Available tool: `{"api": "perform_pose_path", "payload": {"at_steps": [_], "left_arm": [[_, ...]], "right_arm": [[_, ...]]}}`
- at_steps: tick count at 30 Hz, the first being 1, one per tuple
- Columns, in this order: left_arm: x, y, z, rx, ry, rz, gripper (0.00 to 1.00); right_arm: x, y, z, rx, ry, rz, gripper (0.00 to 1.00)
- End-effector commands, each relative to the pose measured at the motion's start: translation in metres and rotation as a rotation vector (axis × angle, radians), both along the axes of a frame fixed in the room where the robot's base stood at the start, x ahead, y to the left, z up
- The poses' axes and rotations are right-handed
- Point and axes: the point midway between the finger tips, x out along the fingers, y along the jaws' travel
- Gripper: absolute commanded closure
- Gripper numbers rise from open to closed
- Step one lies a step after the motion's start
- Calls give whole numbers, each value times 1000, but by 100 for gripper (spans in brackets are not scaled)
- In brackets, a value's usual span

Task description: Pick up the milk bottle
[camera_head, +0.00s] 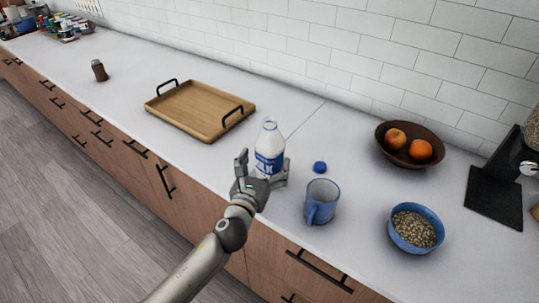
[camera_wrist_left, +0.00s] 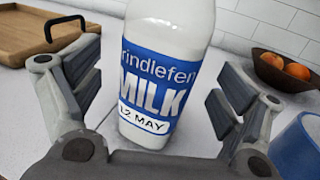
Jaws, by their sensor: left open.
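The milk bottle (camera_head: 269,143) is clear with white milk and a blue label, and stands upright on the white counter near its front edge. In the left wrist view the bottle (camera_wrist_left: 165,75) fills the middle, with its label facing the camera and its top out of frame. My left gripper (camera_head: 263,170) is open at the near side of the bottle. In the left wrist view the left gripper's fingers (camera_wrist_left: 155,95) spread to either side of the bottle, with visible gaps. A blue cap (camera_head: 319,167) lies on the counter right of the bottle. My right gripper is not in view.
A blue mug (camera_head: 321,201) stands close on the right, with a blue bowl of grain (camera_head: 416,228) beyond it. A brown fruit bowl (camera_head: 409,145) is behind. A wooden tray (camera_head: 201,109) with black handles lies to the left. A small brown bottle (camera_head: 99,70) stands farther left.

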Motion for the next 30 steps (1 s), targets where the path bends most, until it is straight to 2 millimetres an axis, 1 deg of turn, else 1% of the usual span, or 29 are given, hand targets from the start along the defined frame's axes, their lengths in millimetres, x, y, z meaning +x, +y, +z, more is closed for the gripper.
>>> {"api": "perform_pose_path", "payload": {"at_steps": [2,3,6,9,16,27,28,30], "left_arm": [[11,-7,6,-2,0,-1,9],[16,-7,3,0,0,1,9],[25,-10,3,0,0,0,9],[29,-12,2,0,1,0,9],[29,-12,2,0,1,0,9],[29,-12,2,0,1,0,56],[29,-12,2,0,1,0,59],[29,-12,2,0,0,0,59]], "right_arm": [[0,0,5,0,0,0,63],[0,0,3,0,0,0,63],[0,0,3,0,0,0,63],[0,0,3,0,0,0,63],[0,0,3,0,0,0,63],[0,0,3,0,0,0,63],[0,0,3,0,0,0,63],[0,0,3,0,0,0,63]]}}
